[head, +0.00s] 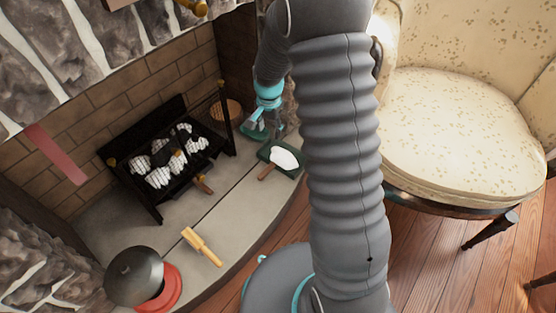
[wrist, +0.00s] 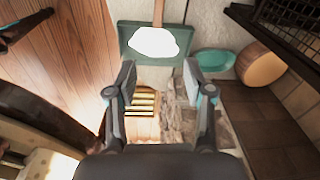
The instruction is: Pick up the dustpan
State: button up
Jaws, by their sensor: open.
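The dustpan (head: 290,170) is a dark green pan with a short wooden handle and a white patch on it. It lies on the grey hearth slab, right of the fireplace grate, with its handle pointing toward the lower left. In the wrist view the dustpan (wrist: 181,40) is at the top centre, its handle running up out of the picture. My gripper (head: 265,125) is open and empty, beside the dustpan on its upper left. In the wrist view the fingers (wrist: 158,82) stand apart, below the pan's edge; no contact shows.
A black grate (head: 150,200) with charred logs stands left. A wooden round container (head: 228,110) and a teal dish (wrist: 214,60) are near the dustpan. A wooden-handled brush (head: 201,246) and a dark round pot (head: 134,276) lie nearer. A cream armchair (head: 455,140) is right.

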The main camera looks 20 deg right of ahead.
jog(key=m+b, duration=0.1)
jog(key=m, duration=0.1)
send_over(269, 166)
jog(key=shift+g, duration=0.4)
jog(key=f, duration=1.7)
jog(key=shift+w+d+f, duration=0.1)
jog(key=shift+w+d, duration=0.05)
jog(key=shift+d, duration=0.05)
jog(key=shift+s+a+f+b, duration=0.15)
jog(key=shift+f+b, duration=0.1)
jog(key=shift+f, duration=1.4)
jog(key=shift+s+f+b, duration=0.15)
jog(key=shift+f+b, duration=0.05)
jog(key=shift+f, duration=1.45)
grip_shut()
